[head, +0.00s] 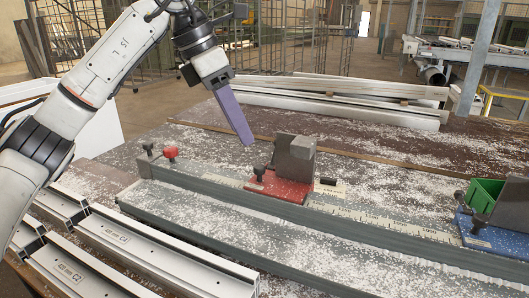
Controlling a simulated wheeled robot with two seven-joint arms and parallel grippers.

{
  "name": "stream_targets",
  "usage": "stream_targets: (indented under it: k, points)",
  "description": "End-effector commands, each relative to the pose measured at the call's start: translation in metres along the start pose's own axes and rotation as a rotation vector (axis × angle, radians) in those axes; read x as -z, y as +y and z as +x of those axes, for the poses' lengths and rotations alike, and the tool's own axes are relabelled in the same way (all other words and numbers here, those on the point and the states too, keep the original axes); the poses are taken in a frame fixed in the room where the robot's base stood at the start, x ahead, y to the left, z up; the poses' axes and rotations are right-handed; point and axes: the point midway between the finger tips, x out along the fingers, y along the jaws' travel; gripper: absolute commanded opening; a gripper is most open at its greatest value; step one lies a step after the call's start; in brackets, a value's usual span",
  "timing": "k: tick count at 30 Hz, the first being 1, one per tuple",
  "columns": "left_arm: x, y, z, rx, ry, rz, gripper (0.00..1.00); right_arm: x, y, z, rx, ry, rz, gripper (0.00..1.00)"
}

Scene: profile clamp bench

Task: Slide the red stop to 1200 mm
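The red stop (280,187) sits on the long grey rail (220,190) near the middle of the head view. It carries a grey block (294,158), and a black knob (259,172) stands at its left side. A pale scale strip (385,222) runs along the rail to its right; its numbers are too small to read. My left gripper (248,141) hangs above and behind the stop, a little to its left, apart from it. Its purple fingers appear as one overlapping strip, so the gap between them is hidden. My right gripper is out of view.
A blue stop (485,235) and a green box (487,193) are at the right. A red knob (171,152) is at the rail's left end. White profiles (150,250) lie in front at left; more profiles (330,105) lie behind. White chips litter the bench.

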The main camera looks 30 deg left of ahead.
Motion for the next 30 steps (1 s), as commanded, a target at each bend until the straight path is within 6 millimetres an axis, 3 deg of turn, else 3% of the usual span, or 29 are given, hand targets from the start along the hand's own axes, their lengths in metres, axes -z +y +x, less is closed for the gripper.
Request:
stream_targets:
  k: [9, 15, 26, 30]
  points:
    - [0.002, -0.001, 0.06, 0.002, 0.003, 0.0, 0.38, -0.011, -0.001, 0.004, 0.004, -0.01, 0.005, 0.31]
    - [0.001, 0.0, 0.084, 0.0, 0.001, 0.0, 0.38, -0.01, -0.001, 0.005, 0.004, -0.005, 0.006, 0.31]
    - [0.0, 0.0, 0.091, 0.0, 0.0, 0.0, 0.38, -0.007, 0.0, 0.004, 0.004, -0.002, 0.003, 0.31]
    - [0.0, 0.0, 0.091, 0.0, 0.0, 0.0, 0.2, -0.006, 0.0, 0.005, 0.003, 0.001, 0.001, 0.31]
